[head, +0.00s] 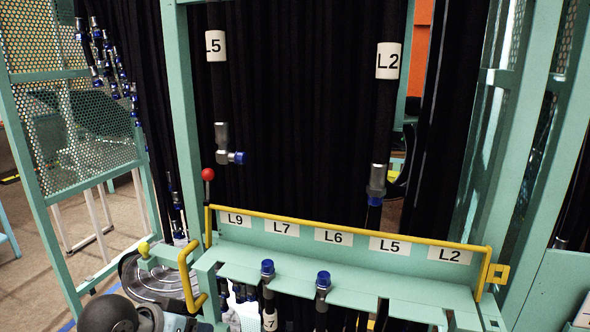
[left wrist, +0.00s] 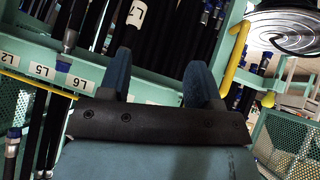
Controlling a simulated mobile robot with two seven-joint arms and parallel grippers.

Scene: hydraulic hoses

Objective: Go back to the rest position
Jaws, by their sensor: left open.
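My left gripper (left wrist: 160,78) shows in the left wrist view, its two blue-grey fingers apart with nothing between them. It is near the teal hose rack, whose label bar carries L2, L5 and L6 upside down in that view. In the head view the rack's label bar (head: 262,240) reads L9, L7, L6, L5, L2. A rounded grey part of my left arm (head: 110,315) shows at the lower left; the fingers are not visible there. My right gripper is in neither view.
Hoses labelled L5 (head: 215,44) and L2 (head: 388,60) hang above the rack. Two blue-capped hose ends (head: 267,268) (head: 323,281) stand at its front ledge. A yellow rail (head: 350,228) runs along the bar. A red-knobbed lever (head: 208,174) stands at its left end.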

